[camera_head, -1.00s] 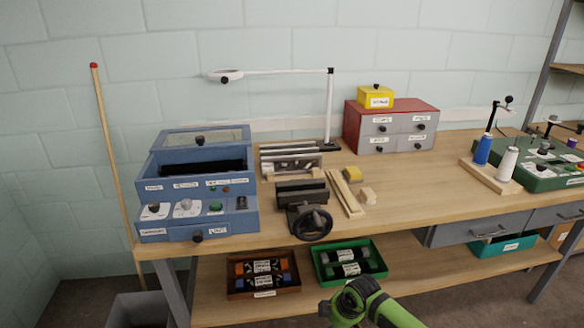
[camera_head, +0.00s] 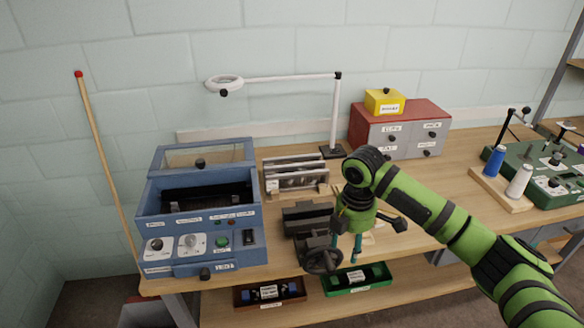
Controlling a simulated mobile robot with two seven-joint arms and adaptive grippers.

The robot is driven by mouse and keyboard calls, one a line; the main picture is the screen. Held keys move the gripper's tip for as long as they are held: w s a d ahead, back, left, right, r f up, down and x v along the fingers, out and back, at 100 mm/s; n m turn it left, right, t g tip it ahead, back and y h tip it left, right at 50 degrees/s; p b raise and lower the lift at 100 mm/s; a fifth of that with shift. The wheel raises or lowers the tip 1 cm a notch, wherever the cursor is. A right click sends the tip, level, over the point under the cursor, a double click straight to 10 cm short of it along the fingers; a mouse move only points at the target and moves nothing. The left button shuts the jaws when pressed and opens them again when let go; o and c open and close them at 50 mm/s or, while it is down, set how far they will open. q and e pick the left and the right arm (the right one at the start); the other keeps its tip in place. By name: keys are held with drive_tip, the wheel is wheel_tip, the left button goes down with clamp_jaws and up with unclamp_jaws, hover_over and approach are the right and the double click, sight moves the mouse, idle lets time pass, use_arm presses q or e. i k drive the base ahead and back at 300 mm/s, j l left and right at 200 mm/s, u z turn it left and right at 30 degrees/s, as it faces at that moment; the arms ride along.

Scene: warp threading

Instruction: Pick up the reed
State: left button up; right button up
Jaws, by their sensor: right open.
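I cannot identify the reed with certainty. Long metal bars lie in a rack (camera_head: 296,176) behind the vise, and the reed may be among them. My right gripper (camera_head: 347,246) points down with its two fingers apart and nothing between them. It is just right of the dark vise (camera_head: 308,218), in front of the rack and to its right. It hides most of the wooden strips and small blocks on the bench there. My left gripper is out of view.
A blue machine (camera_head: 205,243) stands at the left of the bench, and a lamp (camera_head: 225,84) reaches over the back. A drawer cabinet (camera_head: 400,137) stands behind my right arm. Bins with dark items, one of them green (camera_head: 345,291), sit on the lower shelf.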

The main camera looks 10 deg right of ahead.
sight(272, 181)
drive_tip(key=i, duration=1.5)
